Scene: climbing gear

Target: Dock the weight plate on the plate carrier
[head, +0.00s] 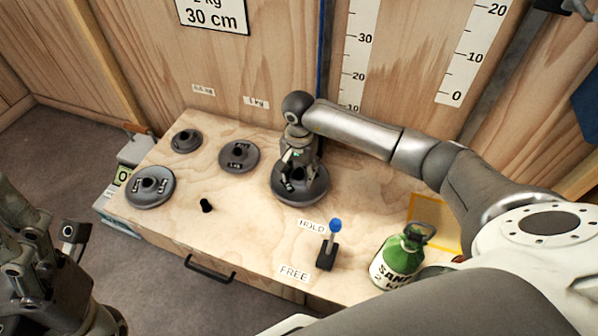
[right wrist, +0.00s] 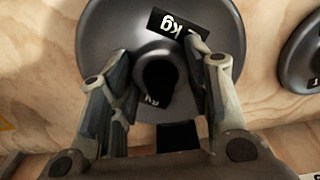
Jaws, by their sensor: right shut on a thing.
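A dark grey round weight plate (head: 314,192) lies on the wooden bench top, below the blue vertical strip on the wall. My right gripper (head: 298,170) comes down on it from above, its fingers around the central knob. In the right wrist view the same plate (right wrist: 108,45) carries a black "kg" label, and the fingers (right wrist: 160,85) flank its dark knob, shut on it. The plate looks flat; whether it touches the bench is hidden. My left gripper (head: 60,275) is at the lower left, away from the bench; its finger gap is unclear. I cannot identify the plate carrier.
Other plates lie on the bench's left: a large one (head: 150,196), a small one (head: 187,141) and a medium one (head: 239,165). A black peg (head: 206,205) stands near them. A blue-knobbed lever (head: 328,250) stands by HOLD; a green sand bottle (head: 400,258) is right.

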